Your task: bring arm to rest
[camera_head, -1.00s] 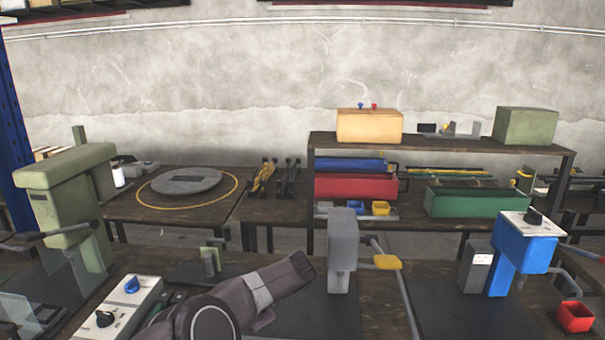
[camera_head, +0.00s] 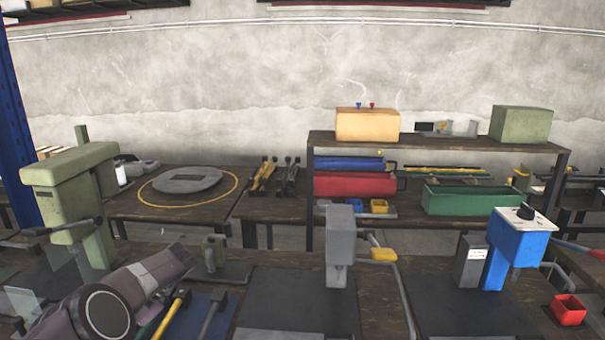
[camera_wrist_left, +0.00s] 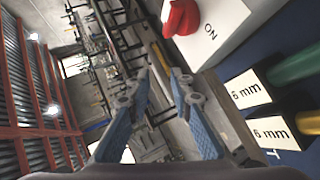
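My left arm (camera_head: 140,285) reaches in from the lower left of the head view, low over the front bench. Its gripper is not clearly seen there. In the left wrist view my left gripper (camera_wrist_left: 161,78) has its two blue-padded fingers apart with nothing between them. A white panel with a red knob (camera_wrist_left: 181,17) and the word ON is just beyond the fingers at upper right. My right gripper is in neither current view.
Yellow and green handled tools lie on a blue mat (camera_head: 205,322) beside my arm. 6 mm labels (camera_wrist_left: 247,90) show in the wrist view.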

